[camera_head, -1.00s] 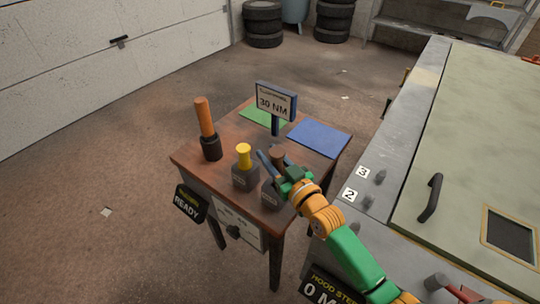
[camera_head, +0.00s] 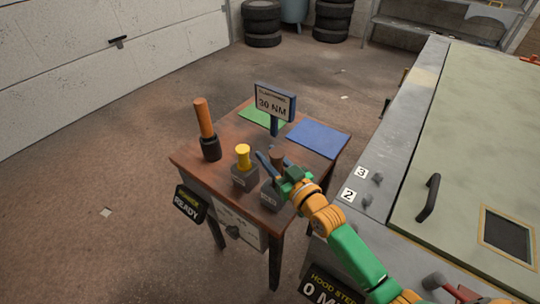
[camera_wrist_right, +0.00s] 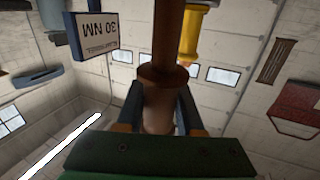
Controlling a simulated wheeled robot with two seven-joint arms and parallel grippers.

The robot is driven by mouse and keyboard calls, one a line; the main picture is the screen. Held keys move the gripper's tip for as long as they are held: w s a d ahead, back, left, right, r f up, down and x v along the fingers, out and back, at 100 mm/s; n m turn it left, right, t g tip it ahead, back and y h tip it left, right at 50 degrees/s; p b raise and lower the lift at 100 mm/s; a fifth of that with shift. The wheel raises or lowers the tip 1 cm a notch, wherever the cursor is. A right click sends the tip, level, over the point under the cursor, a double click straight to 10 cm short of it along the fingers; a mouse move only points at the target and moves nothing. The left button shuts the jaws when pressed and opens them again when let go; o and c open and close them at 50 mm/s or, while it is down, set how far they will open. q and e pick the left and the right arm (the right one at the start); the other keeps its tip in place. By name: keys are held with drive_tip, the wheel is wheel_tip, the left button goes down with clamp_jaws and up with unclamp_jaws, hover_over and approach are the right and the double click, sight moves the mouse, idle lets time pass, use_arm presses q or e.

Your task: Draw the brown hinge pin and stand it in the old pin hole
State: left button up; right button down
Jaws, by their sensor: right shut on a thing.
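The brown hinge pin (camera_head: 277,155) stands upright at a dark grey block (camera_head: 270,197) near the right front corner of the small wooden table. My right gripper (camera_head: 276,168) is shut around the pin, its fingers on either side. In the right wrist view the brown pin (camera_wrist_right: 168,40) rises between the two dark fingers of the gripper (camera_wrist_right: 160,105). Whether its lower end is still in the block is hidden. I cannot make out the old pin hole. My left gripper is not in view.
A yellow pin (camera_head: 243,156) stands in another grey block just left. An orange-handled tool (camera_head: 204,118) stands in a black holder. A 30 NM sign (camera_head: 275,102), a green mat (camera_head: 258,117) and a blue mat (camera_head: 319,139) are behind. The hood bench (camera_head: 400,150) is right.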

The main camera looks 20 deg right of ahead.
idle(0.8)
drive_tip(key=shift+f+b, duration=1.5)
drive_tip(key=shift+f, duration=0.55)
